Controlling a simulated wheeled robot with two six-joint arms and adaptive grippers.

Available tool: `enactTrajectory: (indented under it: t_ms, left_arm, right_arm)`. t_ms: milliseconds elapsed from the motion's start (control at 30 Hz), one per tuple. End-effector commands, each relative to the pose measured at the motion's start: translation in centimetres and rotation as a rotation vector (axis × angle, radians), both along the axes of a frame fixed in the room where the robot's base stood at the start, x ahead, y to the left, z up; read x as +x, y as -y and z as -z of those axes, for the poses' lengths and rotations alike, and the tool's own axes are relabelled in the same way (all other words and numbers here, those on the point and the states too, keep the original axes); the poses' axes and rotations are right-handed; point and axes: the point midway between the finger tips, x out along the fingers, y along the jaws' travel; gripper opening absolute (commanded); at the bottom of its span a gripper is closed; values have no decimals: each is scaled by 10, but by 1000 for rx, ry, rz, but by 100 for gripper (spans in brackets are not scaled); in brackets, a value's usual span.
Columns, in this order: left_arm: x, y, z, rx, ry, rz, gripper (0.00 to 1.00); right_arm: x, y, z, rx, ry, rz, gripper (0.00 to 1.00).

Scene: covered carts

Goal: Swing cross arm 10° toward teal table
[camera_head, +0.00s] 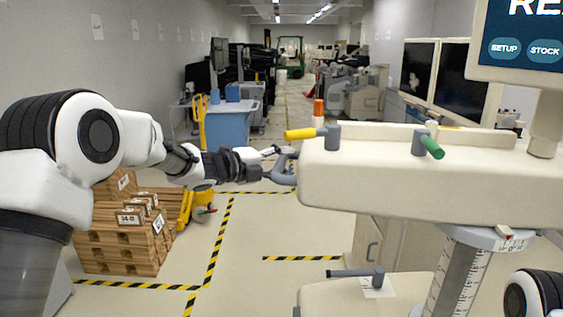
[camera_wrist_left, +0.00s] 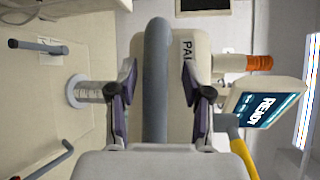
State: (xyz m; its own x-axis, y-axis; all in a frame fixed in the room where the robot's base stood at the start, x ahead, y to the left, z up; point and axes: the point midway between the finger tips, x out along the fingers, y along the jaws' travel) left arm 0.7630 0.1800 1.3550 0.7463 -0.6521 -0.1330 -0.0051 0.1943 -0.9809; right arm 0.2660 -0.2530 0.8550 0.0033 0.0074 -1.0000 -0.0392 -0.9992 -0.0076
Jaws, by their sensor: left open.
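The cross arm (camera_head: 440,185) is a thick cream beam on the right of the head view, carried on a column with a printed scale (camera_head: 455,280). A grey loop handle (camera_head: 280,172) sticks out of its left end. My left gripper (camera_head: 268,164) is at this handle. In the left wrist view the grey handle bar (camera_wrist_left: 156,85) runs between the two open fingers of my left gripper (camera_wrist_left: 158,78), with a gap on both sides. A blue table (camera_head: 230,128) stands further back, left of the cross arm; I see no clearly teal one. My right gripper is out of view.
A yellow lever (camera_head: 300,134) and a green-tipped lever (camera_head: 432,146) sit on the beam. A screen (camera_head: 520,35) hangs at upper right. Boxes on a pallet (camera_head: 125,240) stand at left. The floor between pallet and column is clear, with striped tape.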

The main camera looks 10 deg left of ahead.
Motion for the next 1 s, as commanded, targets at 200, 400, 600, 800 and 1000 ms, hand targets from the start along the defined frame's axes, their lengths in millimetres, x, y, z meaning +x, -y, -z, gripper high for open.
enactTrajectory:
  t_ms: [200,400,600,800,1000]
  left_arm:
    - [-11,-10,-2,-1,0,-1,50]
    - [-42,-34,-9,-3,1,-2,50]
    - [-72,-60,-16,-4,5,-1,50]
    - [-91,-74,-19,-2,5,0,50]
    - [-95,-78,-19,0,6,0,50]
  right_arm:
    - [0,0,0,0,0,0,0]
    - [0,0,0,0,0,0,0]
    - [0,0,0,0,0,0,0]
    - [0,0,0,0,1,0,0]
    - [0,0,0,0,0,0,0]
